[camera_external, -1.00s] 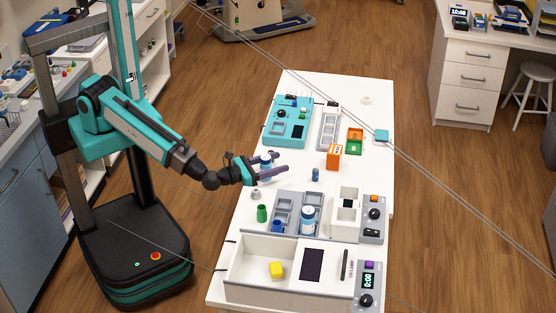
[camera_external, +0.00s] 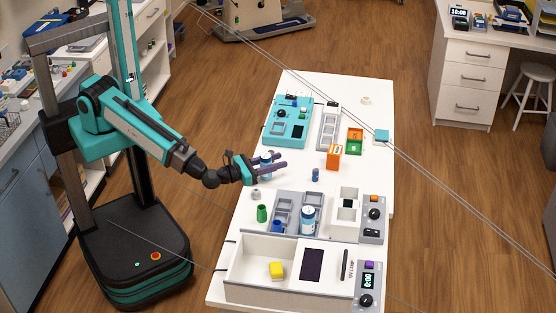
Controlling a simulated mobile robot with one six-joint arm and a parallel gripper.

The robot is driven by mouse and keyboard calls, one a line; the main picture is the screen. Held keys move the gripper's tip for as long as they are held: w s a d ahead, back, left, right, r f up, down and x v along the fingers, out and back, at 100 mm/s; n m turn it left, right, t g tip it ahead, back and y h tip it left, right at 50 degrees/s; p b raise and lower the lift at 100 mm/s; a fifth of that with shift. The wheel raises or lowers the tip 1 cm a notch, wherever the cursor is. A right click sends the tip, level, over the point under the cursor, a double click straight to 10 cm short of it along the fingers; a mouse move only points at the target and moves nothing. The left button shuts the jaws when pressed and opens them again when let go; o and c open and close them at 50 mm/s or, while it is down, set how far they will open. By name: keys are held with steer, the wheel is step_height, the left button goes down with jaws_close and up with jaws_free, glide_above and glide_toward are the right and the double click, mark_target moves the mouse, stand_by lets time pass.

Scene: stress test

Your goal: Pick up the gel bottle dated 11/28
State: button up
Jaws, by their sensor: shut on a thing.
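My gripper (camera_external: 276,162), with purple fingers, is over the left side of the white table, shut on a small white and blue bottle (camera_external: 266,157). The fingers partly hide this bottle, and its date is too small to read. Another, larger white and blue bottle (camera_external: 308,219) stands upright in the grey tray (camera_external: 284,213) nearer the camera. I cannot read any date on it either.
A green container (camera_external: 262,213) and a small grey piece (camera_external: 255,194) stand below my gripper. A teal device (camera_external: 290,120) is behind it. An orange box (camera_external: 334,156) and a small blue item (camera_external: 315,175) are to the right. A white bin (camera_external: 240,262) is in front.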

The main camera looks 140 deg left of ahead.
step_height(320, 180, up, 9)
steer(key=b, duration=0.1)
steer(key=shift+r, duration=0.15)
stand_by(0.5)
stand_by(0.4)
